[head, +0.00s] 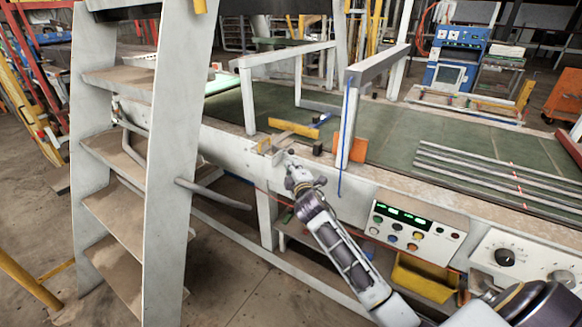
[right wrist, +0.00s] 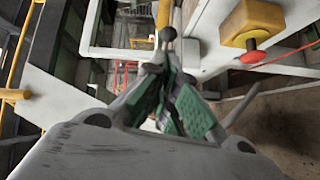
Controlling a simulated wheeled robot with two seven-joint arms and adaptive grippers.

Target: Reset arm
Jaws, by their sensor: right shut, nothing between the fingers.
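My right arm (head: 345,255) reaches from the lower right of the head view up to the front edge of the green-topped machine. My right gripper (head: 289,160) is small there, in front of the machine's pale side near a yellow bar. In the right wrist view the right gripper (right wrist: 168,65) has its green-padded fingers together, with nothing held between them. The exact gap between the fingertips and the machine cannot be told. My left gripper is not in view.
A stepladder (head: 165,180) stands at the left. The machine's green bed (head: 390,130) carries long metal bars (head: 500,172). A control panel (head: 415,225) is right of my arm, above a yellow bin (head: 425,277). A red-and-yellow button (right wrist: 254,42) shows close in the wrist view.

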